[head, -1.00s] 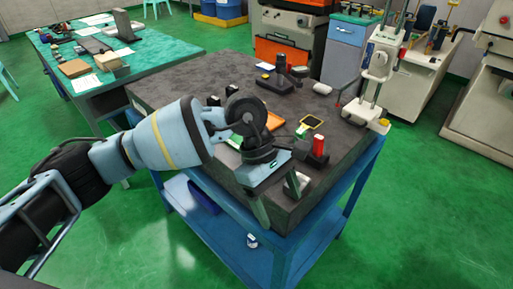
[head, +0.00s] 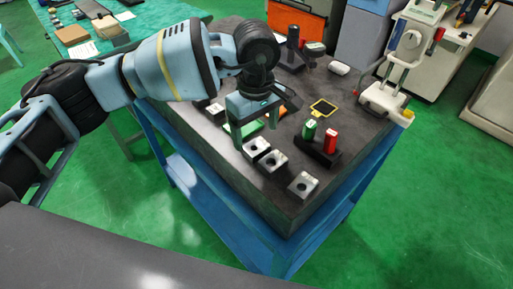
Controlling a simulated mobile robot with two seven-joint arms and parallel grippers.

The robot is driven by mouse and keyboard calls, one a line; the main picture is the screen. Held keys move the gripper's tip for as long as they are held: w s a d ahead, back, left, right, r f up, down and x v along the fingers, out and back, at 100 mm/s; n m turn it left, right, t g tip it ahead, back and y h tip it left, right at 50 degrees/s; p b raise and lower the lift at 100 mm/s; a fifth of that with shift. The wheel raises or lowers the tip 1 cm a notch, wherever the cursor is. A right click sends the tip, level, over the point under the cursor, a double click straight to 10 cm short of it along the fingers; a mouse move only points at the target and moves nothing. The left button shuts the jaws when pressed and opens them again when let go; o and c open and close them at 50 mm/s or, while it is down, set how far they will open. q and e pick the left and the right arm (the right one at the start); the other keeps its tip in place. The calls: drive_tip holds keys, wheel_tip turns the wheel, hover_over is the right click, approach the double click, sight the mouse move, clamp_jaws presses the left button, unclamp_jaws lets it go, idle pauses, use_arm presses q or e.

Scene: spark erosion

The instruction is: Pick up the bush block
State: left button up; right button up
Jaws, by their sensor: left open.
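Three small silver blocks with dark round holes stand near the front corner of the dark table top; I take these for bush blocks, but cannot tell which one is meant. One block (head: 256,146) is nearest my gripper, a second block (head: 272,161) is just beside it, and a third block (head: 302,184) stands apart nearer the corner. My left gripper (head: 256,136) is open and points down with its two fingers apart, above or just behind the nearest block. Nothing shows between the fingers. My right gripper is not in view.
A dark holder (head: 317,152) with a green piece (head: 309,130) and a red piece (head: 330,140) stands right of the blocks. A yellow-framed dark square (head: 324,107) lies behind it. A green tray (head: 240,132) is partly hidden.

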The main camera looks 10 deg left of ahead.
sight(256, 143)
use_arm(q)
drive_tip(key=shift+w+f+p, duration=0.15)
drive_tip(key=shift+f+p, duration=0.2)
drive_tip(key=shift+f, duration=2.2)
drive_tip(key=c, duration=1.5)
